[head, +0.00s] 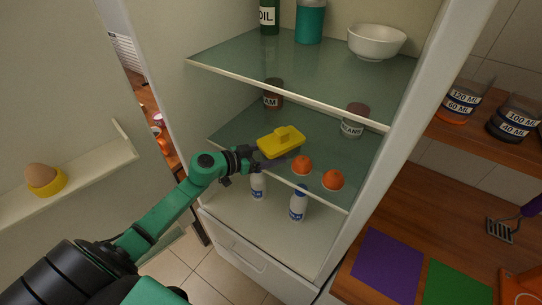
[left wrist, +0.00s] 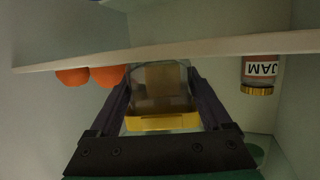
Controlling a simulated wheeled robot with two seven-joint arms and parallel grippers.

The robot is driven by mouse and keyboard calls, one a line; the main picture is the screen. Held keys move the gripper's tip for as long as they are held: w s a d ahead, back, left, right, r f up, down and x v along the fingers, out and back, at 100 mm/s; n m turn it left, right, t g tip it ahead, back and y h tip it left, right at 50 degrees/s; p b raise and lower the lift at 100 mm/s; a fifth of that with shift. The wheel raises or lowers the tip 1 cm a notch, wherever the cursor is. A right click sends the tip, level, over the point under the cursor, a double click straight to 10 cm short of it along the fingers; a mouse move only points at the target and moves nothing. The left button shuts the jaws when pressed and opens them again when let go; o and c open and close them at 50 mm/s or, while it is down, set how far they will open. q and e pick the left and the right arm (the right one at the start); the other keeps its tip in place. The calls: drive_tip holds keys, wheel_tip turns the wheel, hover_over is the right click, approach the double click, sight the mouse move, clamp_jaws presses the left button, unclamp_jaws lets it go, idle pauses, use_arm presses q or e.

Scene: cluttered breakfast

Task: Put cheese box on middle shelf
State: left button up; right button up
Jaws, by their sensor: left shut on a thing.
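The cheese box (head: 279,146) is yellow with a small raised handle. It is at the front left of the fridge's middle shelf (head: 232,127), inside the opening. My left gripper (head: 254,157) is shut on it, coming from the left. In the left wrist view, the cheese box (left wrist: 162,122) shows a yellow part and a see-through part between the two fingers (left wrist: 161,98). I cannot tell whether its underside touches the shelf. My right gripper is not in view.
Two oranges (head: 302,166) (head: 333,180) sit right of the box at the shelf's front. A jam jar (head: 272,94) and another jar (head: 353,121) stand farther back. White bottles (head: 258,186) (head: 298,204) stand below. The upper shelf (head: 232,57) holds a bowl (head: 377,41). The open door is at left.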

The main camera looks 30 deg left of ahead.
use_arm(q)
drive_tip(key=o, duration=1.4)
drive_tip(key=shift+f, duration=0.1)
drive_tip(key=shift+c, duration=0.2)
drive_tip(key=v, duration=1.2)
drive_tip(key=shift+b, duration=0.3)
drive_tip(key=shift+a, duration=0.1)
